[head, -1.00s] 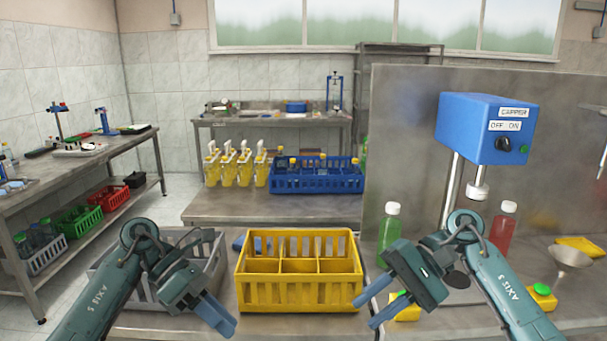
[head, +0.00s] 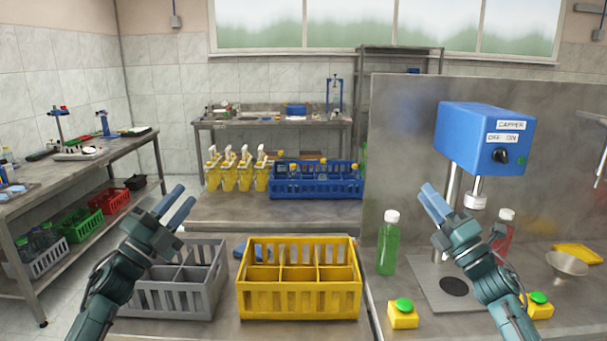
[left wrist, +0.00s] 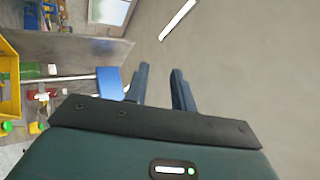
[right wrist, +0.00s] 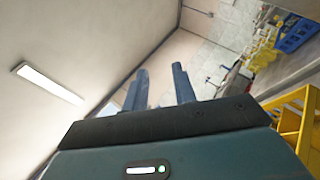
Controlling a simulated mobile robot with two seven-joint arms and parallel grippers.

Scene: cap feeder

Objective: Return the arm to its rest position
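My left gripper (head: 175,207) is raised above the grey crate at the left, its blue fingers pointing up. In the left wrist view its fingers (left wrist: 160,88) stand apart with nothing between them. My right gripper (head: 433,203) is raised in front of the capper, fingers pointing up and to the left. In the right wrist view its fingers (right wrist: 160,88) are apart and empty. Both grippers are clear of the table and touch nothing.
The yellow crate (head: 300,302) and grey crate (head: 170,298) stand on the front table. The blue capper (head: 470,130), green bottle (head: 388,245), partly hidden red bottle (head: 504,236), yellow button boxes (head: 403,320) and a funnel (head: 567,262) are at the right. A blue crate (head: 318,185) stands behind.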

